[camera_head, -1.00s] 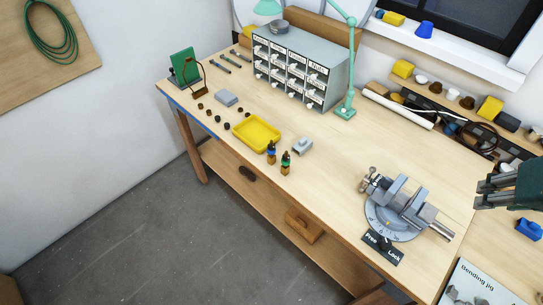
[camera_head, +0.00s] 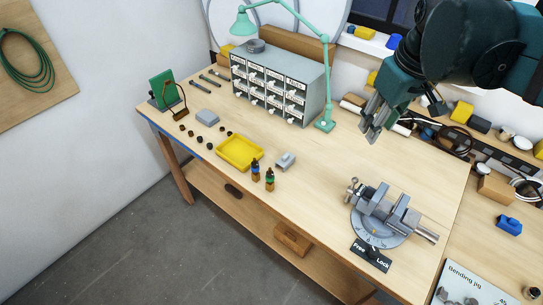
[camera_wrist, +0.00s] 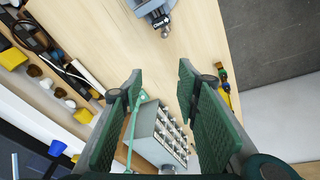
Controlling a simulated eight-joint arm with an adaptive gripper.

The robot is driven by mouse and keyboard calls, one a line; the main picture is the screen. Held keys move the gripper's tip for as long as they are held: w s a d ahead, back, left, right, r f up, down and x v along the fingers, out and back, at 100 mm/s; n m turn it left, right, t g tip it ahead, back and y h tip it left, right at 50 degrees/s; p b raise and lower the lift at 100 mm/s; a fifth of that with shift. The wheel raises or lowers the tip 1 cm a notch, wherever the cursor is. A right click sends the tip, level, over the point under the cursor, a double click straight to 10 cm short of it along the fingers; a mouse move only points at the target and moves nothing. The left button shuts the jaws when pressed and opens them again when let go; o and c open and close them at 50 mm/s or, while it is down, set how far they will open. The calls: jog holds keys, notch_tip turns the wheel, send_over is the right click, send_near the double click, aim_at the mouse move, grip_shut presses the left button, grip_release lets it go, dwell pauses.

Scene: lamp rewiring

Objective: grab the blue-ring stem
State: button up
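The blue-ring stem (camera_head: 255,171) is a small dark upright piece with a blue band and a tan base, beside the yellow tray. A similar stem with a green ring (camera_head: 270,180) stands just to its right. My gripper (camera_head: 372,122) is raised above the bench, well to the right of the stems, open and empty. In the wrist view the gap between the fingers (camera_wrist: 158,110) shows only bench and cabinet. Both stems show small at the right finger's outer edge there, the blue-ring one (camera_wrist: 225,86) partly crowded by the yellow tray.
The drawer cabinet (camera_head: 280,82) and green lamp (camera_head: 326,90) stand behind. A vise (camera_head: 385,215) is at right. The bench between stems and vise is clear.

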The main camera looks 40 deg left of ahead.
jog(key=s+a+f+n+g, duration=0.1)
jog(key=a+n, duration=0.1)
jog(key=a, duration=0.7)
jog(key=s+a+f+n, duration=0.1)
jog(key=s+a+n, duration=0.15)
jog(key=a, duration=0.75)
jog(key=n+g+h+p, duration=0.1)
jog(key=n+h, duration=0.1)
jog(key=n, duration=0.2)
send_over(255, 159)
notch_tip(255, 159, down, 5)
notch_tip(255, 159, down, 21)
jog(key=shift+f, duration=0.5)
jog(key=shift+f, duration=1.3)
jog(key=shift+p, duration=0.3)
jog(key=shift+a+f, duration=0.15)
jog(key=shift+f, duration=1.15)
jog(key=shift+a+f, duration=0.1)
jog(key=shift+f, duration=1.2)
jog(key=shift+c, duration=0.3)
